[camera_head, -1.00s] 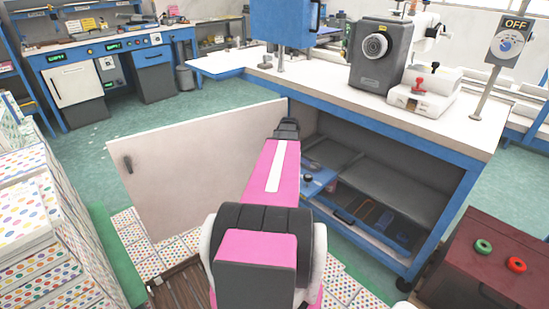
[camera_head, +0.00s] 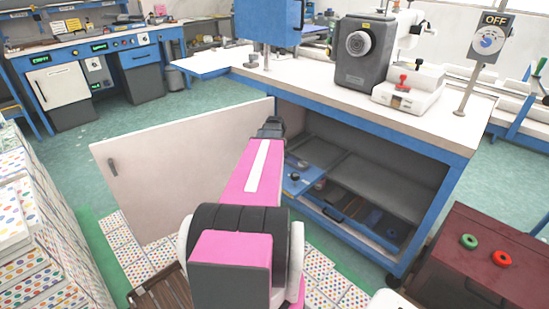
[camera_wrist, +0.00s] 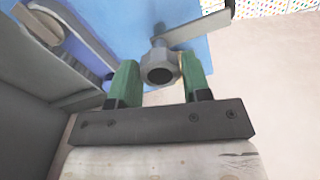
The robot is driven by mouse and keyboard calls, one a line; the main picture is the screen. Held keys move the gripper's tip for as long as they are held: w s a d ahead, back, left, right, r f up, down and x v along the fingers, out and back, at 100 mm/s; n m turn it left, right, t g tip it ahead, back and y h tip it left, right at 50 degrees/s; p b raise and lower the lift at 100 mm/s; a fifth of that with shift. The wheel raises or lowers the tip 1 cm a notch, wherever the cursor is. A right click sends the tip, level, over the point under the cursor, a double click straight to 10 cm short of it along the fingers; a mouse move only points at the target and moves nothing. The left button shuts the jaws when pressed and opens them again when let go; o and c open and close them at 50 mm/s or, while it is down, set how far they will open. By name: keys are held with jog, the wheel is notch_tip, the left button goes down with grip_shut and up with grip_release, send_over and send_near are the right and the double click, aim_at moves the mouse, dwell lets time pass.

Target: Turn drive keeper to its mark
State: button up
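My gripper (camera_head: 270,127) is at the upper left corner of the cabinet opening, beside the open door. In the wrist view, its two green fingers (camera_wrist: 161,70) stand apart, one on each side of a grey nut-like knob (camera_wrist: 160,68). The knob is probably the drive keeper. It sits in front of a blue panel, and a flat grey lever (camera_wrist: 196,31) slants up to the right from it. The fingers look very close to the knob's sides; whether they press on it cannot be told. I cannot make out a mark. In the head view my arm hides the knob.
The white cabinet door (camera_head: 180,175) stands open on the left. The worktop (camera_head: 440,118) above carries a grey machine (camera_head: 365,75) and a sign reading OFF (camera_head: 488,38). A dark red box (camera_head: 485,285) with a green and a red ring stands at the right.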

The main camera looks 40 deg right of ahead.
jog(key=o, duration=0.3)
jog(key=shift+r, duration=0.1)
notch_tip(320, 180, up, 11)
jog(key=shift+f, duration=0.2)
dwell(0.3)
dwell(0.5)
jog(key=w+a+f, duration=0.2)
jog(key=w+a, duration=0.1)
jog(key=a, duration=0.4)
jog(key=w+a+f, duration=0.1)
jog(key=w+a, duration=0.2)
jog(key=a, duration=0.5)
jog(key=a+f+n, duration=0.1)
jog(key=a+f, duration=0.2)
jog(key=a, duration=1.6)
jog(key=s+a+f+n, duration=0.1)
jog(key=a+f, duration=0.2)
jog(key=a, duration=1.7)
jog(key=shift+f, duration=0.3)
